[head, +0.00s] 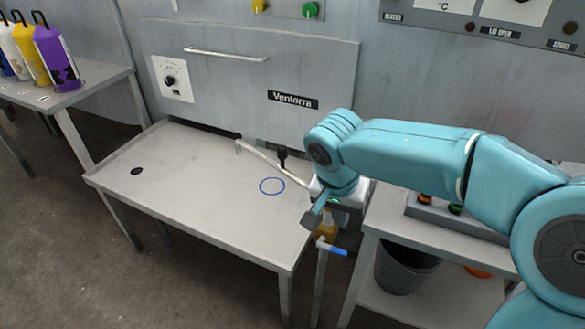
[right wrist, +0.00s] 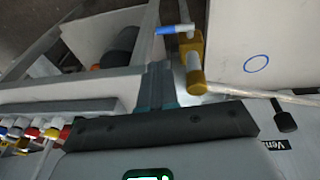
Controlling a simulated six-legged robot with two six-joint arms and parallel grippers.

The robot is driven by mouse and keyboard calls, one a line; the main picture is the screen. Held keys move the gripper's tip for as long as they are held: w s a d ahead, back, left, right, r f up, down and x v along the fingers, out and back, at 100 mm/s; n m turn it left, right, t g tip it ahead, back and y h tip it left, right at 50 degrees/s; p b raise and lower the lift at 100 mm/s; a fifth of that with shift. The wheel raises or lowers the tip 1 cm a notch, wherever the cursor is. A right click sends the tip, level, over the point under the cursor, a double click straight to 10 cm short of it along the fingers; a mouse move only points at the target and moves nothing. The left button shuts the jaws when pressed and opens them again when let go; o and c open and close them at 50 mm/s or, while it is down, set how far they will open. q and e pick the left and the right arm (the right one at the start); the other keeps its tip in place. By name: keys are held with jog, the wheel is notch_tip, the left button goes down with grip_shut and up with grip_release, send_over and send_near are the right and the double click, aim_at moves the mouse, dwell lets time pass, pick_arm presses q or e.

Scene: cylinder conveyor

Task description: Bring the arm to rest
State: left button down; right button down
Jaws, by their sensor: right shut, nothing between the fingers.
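My teal right arm reaches in from the right in the head view. Its gripper (head: 314,214) points down at the right edge of the metal table (head: 200,190) and is shut and empty. In the right wrist view the closed fingers (right wrist: 157,88) show beside a yellow valve (right wrist: 194,65) with a blue-tipped handle (right wrist: 175,30). The valve is partly hidden behind my gripper in the head view, where the blue handle (head: 333,249) shows below it. My left gripper is not in view.
A bent metal rod (head: 270,160) runs over the table near a blue ring mark (head: 272,186). A shelf cart with a grey bin (head: 405,268) stands at the right. Several coloured cylinders, one purple (head: 56,58), stand on a left table. The left of the metal table is clear.

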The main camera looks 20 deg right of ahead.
jog(key=s+a+f+n+y, duration=0.1)
jog(key=a+f+n, duration=0.15)
jog(key=f, duration=0.45)
jog(key=a+f+n+g+y, duration=0.1)
jog(key=a+f+y, duration=0.1)
jog(key=a+f, duration=0.35)
jog(key=s+a+f+n+y, duration=0.1)
jog(key=a+f+n, duration=0.1)
jog(key=f, duration=0.7)
jog(key=s+a+f+n+y, duration=0.2)
jog(key=s+a+f, duration=0.3)
jog(key=s+f, duration=0.75)
notch_tip(320, 180, up, 14)
jog(key=w+p, duration=0.1)
jog(key=p, duration=1.4)
jog(key=shift+t+p, duration=0.3)
jog(key=shift+s+r, duration=0.1)
jog(key=shift+r, duration=0.05)
